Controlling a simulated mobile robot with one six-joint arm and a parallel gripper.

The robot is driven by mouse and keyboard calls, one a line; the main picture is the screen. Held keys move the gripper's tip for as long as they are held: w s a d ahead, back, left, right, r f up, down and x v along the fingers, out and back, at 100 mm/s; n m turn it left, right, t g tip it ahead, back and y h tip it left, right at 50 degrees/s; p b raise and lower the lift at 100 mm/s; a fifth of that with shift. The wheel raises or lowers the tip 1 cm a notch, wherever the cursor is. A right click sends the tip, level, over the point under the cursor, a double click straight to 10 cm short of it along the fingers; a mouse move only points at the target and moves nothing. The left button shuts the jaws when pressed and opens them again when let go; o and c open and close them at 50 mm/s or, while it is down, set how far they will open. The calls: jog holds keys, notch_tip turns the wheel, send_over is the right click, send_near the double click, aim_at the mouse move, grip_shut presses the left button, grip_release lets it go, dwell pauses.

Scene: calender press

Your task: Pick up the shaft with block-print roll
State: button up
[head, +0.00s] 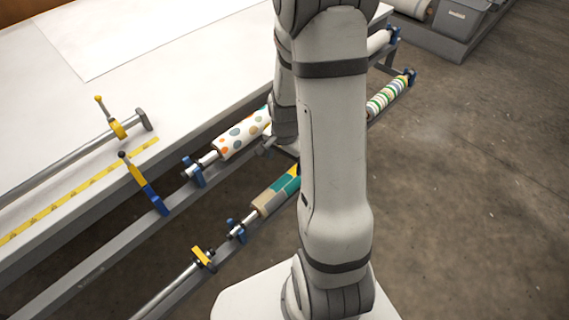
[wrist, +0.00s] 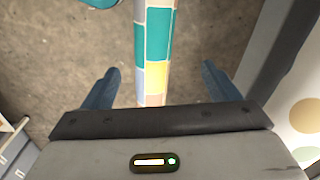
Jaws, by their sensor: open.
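The shaft with block-print roll, patterned in teal, yellow, tan and grey blocks, lies on the lower front rack in the head view (head: 271,201). Its right part is hidden behind my arm. In the wrist view the roll (wrist: 153,38) runs lengthwise up the picture between the two fingers. My gripper (wrist: 158,84) is open, with a finger on each side of the roll and a gap to both. Whether the fingertips are level with the roll or above it I cannot tell.
A polka-dot roll (head: 242,134) lies on the upper rack beside the white table (head: 150,80); it also shows at the wrist view's right edge (wrist: 305,115). A striped roll (head: 388,97) lies farther along the lower rack. Blue holders (head: 237,231) carry the shafts. Floor at right is clear.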

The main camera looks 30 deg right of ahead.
aim_at(291, 176)
jog(key=shift+m, duration=0.8)
jog(key=f, duration=0.1)
jog(key=d+f, duration=0.1)
jog(key=f, duration=0.2)
jog(key=shift+d, duration=0.25)
jog(key=shift+d+f+p, duration=0.25)
jog(key=shift+f+p, duration=0.05)
jog(key=shift+f, duration=1.65)
jog(key=shift+d+f+p, duration=0.2)
jog(key=shift+f+p, duration=0.1)
jog(key=shift+f, duration=1.65)
jog(key=c, duration=1.4)
